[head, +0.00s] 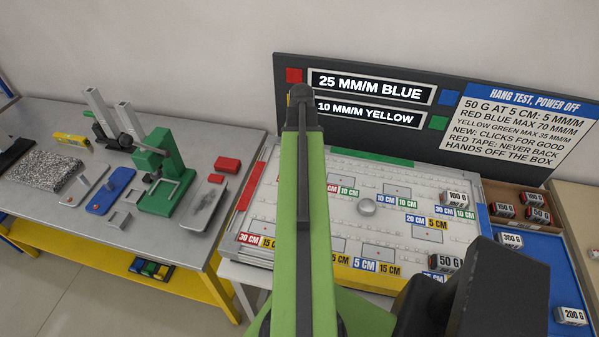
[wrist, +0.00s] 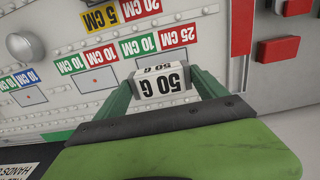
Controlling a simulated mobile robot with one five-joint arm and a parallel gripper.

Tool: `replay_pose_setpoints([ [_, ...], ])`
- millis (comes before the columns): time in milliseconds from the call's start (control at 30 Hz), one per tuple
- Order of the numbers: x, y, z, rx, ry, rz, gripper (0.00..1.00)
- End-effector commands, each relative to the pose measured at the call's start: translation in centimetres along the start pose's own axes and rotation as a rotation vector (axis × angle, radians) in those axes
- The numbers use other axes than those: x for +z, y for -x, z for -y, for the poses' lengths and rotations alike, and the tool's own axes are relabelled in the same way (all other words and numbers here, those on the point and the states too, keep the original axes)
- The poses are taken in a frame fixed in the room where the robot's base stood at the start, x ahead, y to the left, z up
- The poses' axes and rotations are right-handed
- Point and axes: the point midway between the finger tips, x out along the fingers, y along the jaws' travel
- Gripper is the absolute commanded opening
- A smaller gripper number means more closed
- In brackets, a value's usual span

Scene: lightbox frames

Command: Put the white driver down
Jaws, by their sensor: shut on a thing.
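My gripper (wrist: 163,88) shows in the wrist view with its green fingers on either side of a white block marked 50 G (wrist: 160,80). The jaws are shut on this block. The frames do not show whether this block is what the task calls the white driver, and I see no screwdriver-shaped thing. The block is over the white board (head: 258,222), near a 10 CM and a 25 CM label; I cannot tell whether it touches the board. In the head view my green arm hides the gripper and the block.
A round silver knob (head: 366,207) stands on the board. A sign panel (head: 435,150) rises behind. A grey bench (head: 110,228) holds a green press (head: 165,180).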

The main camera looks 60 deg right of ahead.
Motion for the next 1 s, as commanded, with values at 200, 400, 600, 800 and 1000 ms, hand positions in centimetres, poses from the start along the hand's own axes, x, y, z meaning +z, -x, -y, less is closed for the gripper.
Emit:
replay_pose_setpoints([
  [200,0.2,-0.5,0.5,0.000,0.000,0.000,0.42],
  [400,0.2,-3.7,0.5,0.000,0.000,0.000,0.42],
  [600,0.1,-4.3,0.5,0.000,0.000,0.000,0.42],
  [800,0.1,-4.2,0.4,0.000,-0.001,0.000,0.96],
  [1000,0.1,-4.2,0.4,0.000,-0.001,0.000,1.00],
])
